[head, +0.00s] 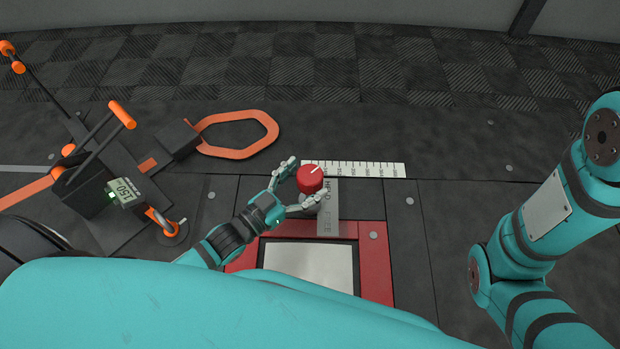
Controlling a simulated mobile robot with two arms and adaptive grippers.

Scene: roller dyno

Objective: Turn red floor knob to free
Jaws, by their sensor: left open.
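The red floor knob (311,179) shows in the middle of the head view. A white line on its top points up and to the right. A grey metal label plate (328,212) lies beside and below it, with "HELD" readable nearer the knob and "FREE" lower down. My left gripper (303,184) is open, with one finger above-left of the knob and one below it. I cannot tell whether the fingers touch the knob. My right arm comes in at the right, but its gripper is out of view.
A white ruler strip (370,169) lies just beyond the knob. A red frame (375,270) with a pale plate (310,262) is nearer me. The floor at right is clear.

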